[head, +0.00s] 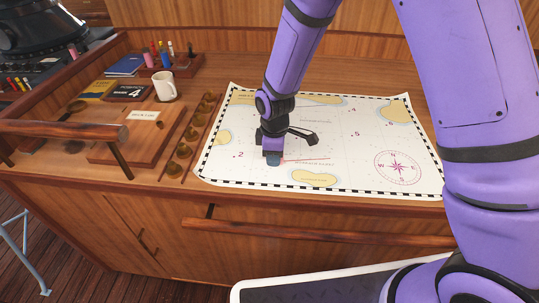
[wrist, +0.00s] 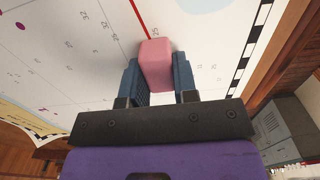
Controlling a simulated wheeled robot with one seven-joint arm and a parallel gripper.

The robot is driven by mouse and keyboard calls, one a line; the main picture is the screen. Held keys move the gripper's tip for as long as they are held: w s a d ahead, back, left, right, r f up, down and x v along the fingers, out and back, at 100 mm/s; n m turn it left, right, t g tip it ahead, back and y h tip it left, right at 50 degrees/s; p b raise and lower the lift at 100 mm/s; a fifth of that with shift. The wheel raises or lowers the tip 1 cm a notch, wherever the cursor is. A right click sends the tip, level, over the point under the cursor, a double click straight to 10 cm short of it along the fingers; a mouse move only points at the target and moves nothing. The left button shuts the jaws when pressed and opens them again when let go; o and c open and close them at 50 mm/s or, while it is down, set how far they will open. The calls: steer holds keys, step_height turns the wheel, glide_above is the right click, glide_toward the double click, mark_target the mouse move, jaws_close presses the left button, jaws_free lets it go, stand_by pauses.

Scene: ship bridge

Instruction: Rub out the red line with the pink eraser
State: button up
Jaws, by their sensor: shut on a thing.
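The pink eraser (wrist: 156,64) is between the two blue fingertips of my gripper (wrist: 158,80) in the wrist view. My gripper is shut on it and is down at the chart. In the head view my gripper (head: 272,158) hides the eraser. The red line (wrist: 138,18) runs on the white chart up to the eraser's far end in the wrist view. In the head view the red line (head: 308,160) extends to the right of my gripper. I cannot tell whether the eraser touches the paper.
The chart (head: 350,135) lies on the wooden desk. To its left are a row of brass weights (head: 183,150), a white mug (head: 165,86), a wooden box (head: 135,135) and several books. A rack (head: 178,66) of coloured markers stands behind. A wooden rail (head: 320,234) runs along the front.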

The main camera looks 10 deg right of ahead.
mark_target(307, 160)
steer(key=shift+d, duration=0.15)
steer(key=shift+d, duration=1.05)
steer(key=shift+d, duration=0.15)
steer(key=shift+d, duration=1)
steer(key=shift+s+d, duration=0.1)
steer(key=shift+d, duration=1)
steer(key=shift+d, duration=0.1)
steer(key=shift+d, duration=1.15)
steer(key=shift+d, duration=0.1)
